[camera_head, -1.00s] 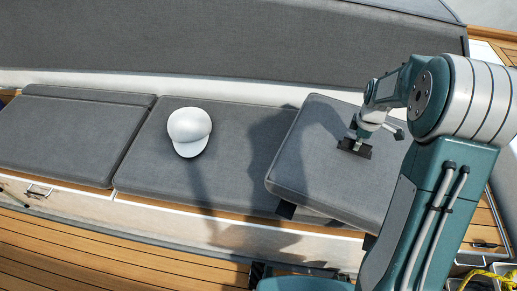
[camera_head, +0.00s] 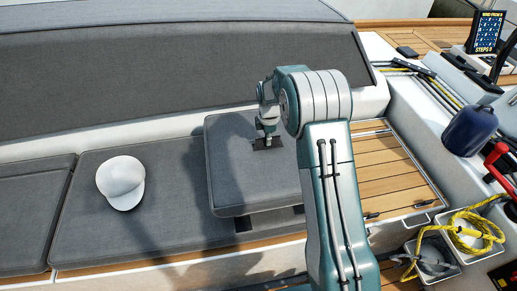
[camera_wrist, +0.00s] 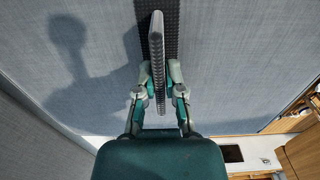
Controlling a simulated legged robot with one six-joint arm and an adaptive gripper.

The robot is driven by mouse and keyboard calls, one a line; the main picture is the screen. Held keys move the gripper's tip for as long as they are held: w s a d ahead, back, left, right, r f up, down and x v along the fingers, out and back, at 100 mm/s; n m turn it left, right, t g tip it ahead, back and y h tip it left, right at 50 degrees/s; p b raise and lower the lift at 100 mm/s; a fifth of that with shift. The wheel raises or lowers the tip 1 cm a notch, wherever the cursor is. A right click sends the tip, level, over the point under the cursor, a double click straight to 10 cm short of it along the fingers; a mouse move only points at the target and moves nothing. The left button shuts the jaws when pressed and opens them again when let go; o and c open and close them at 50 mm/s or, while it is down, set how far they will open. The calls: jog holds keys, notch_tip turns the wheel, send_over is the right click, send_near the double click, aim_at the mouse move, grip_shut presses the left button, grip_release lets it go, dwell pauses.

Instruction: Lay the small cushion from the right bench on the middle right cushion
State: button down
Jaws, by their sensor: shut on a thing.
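The small grey cushion (camera_head: 228,170) is at the right end of the seat row in the head view, partly behind my arm. My gripper (camera_head: 267,143) is shut on the upright tab of a black patch on its top; the wrist view shows both fingers (camera_wrist: 159,88) pressed against this ridged tab. The cushion fills most of the wrist view. The longer grey bench cushion (camera_head: 150,220) lies left of it, and the small cushion overlaps its right end in the picture. Dark pieces show below the small cushion's front edge. I cannot tell whether it touches anything beneath.
A white cap (camera_head: 121,182) sits on the longer cushion, left of the small one. Another grey cushion (camera_head: 30,215) lies further left. The sloped grey backrest (camera_head: 180,85) rises behind. Bare wooden slats (camera_head: 390,160) are at right, with yellow rope (camera_head: 470,232) and a blue container (camera_head: 469,131) beyond.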

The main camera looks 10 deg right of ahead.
aim_at(260, 148)
jog(key=w+f, duration=0.1)
jog(key=w+a+f, duration=0.1)
jog(key=f, duration=0.2)
jog(key=shift+w+a, duration=0.2)
jog(key=shift+w, duration=0.2)
jog(key=shift+w+a+f, duration=0.1)
jog(key=shift+w+f, duration=0.4)
jog(key=shift+f, duration=0.2)
jog(key=f, duration=0.3)
jog(key=shift+w+a+f, duration=0.1)
jog(key=shift+a, duration=0.1)
jog(key=c, duration=0.7)
grip_release()
jog(key=shift+d, duration=0.1)
jog(key=shift+c, duration=0.2)
